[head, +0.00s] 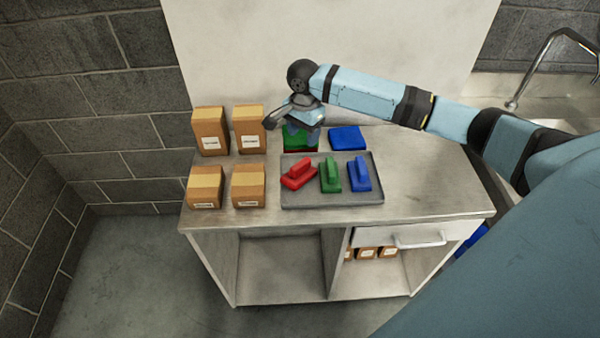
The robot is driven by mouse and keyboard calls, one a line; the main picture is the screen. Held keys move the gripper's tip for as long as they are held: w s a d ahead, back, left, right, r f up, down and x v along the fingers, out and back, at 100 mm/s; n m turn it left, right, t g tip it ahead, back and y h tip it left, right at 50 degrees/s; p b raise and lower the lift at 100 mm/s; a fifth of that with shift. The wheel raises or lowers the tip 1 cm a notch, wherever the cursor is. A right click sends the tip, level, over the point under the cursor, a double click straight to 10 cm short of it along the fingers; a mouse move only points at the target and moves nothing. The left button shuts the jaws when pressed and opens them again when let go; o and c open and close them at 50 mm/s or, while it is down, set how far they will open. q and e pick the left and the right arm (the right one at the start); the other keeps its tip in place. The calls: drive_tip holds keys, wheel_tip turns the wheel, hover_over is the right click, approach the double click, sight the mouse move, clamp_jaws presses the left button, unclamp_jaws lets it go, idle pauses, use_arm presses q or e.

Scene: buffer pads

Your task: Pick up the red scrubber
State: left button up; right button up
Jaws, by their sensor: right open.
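The red scrubber (297,177) lies slightly turned at the left end of a grey tray (335,199) on the cabinet top. A green scrubber (330,177) and a blue scrubber (360,176) sit to its right on the same tray. My right gripper (300,136) is open, behind the red scrubber and apart from it. It is over a green pad (296,143), which lies on something red, and hides part of it. My left gripper is not in view.
Several cardboard boxes (248,186) stand left of the tray. A blue pad (347,138) lies behind the tray. The counter (428,185) right of the tray is clear. A drawer with a handle (420,244) and small boxes (369,252) are below. A faucet (540,60) is at the back right.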

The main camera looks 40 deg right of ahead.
hover_over(300, 164)
drive_tip(key=f, duration=0.7)
drive_tip(key=shift+s+d, duration=0.1)
drive_tip(key=shift+d, duration=0.3)
drive_tip(key=shift+a+f+p, duration=0.2)
drive_tip(key=shift+f+p, duration=0.15)
drive_tip(key=shift+f, duration=1)
drive_tip(key=shift+a+f+p, duration=0.2)
drive_tip(key=shift+f+p, duration=0.15)
drive_tip(key=shift+f, duration=1)
drive_tip(key=shift+c, duration=0.4)
clamp_jaws()
